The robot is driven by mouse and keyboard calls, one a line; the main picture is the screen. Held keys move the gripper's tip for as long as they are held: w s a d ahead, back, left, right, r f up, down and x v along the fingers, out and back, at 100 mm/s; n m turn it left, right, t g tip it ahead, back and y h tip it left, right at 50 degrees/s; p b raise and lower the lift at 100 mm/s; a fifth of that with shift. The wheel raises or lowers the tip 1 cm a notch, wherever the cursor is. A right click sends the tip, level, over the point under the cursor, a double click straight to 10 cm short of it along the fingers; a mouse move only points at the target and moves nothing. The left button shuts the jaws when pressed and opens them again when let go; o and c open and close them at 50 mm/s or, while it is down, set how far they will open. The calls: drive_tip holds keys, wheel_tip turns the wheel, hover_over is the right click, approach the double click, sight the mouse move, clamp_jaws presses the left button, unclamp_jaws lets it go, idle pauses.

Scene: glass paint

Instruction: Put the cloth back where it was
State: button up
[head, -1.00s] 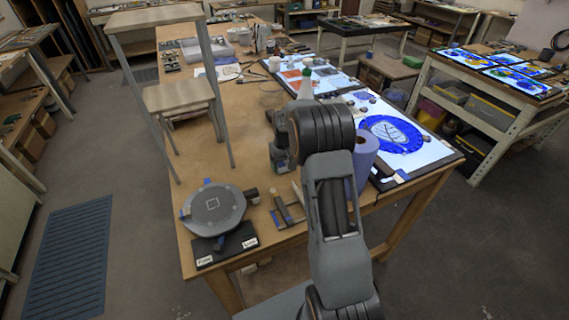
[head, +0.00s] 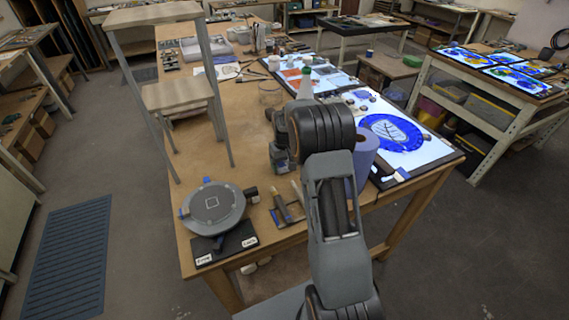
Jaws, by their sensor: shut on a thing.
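I cannot make out the cloth for certain. A small white and blue piece (head: 398,174) shows at the near edge of the lit glass panel, just right of the blue-violet roll (head: 366,157); it is too small to tell whether it is cloth. My arm rises from the bottom middle over the near right part of the workbench. Its thick dark joint stands in front of the bench and hides what lies behind it. My gripper's fingers cannot be seen, so their place relative to the cloth is hidden.
The lit panel (head: 432,151) with a blue leaf painting lies at the bench's right. A round grey turntable (head: 213,208) stands at the near left corner. Brushes or tools (head: 288,212) lie beside it. A wooden stool (head: 178,94) stands at left.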

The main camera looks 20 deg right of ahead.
drive_tip(key=shift+f, duration=0.3)
drive_tip(key=o, duration=0.8)
drive_tip(key=shift+o, duration=0.2)
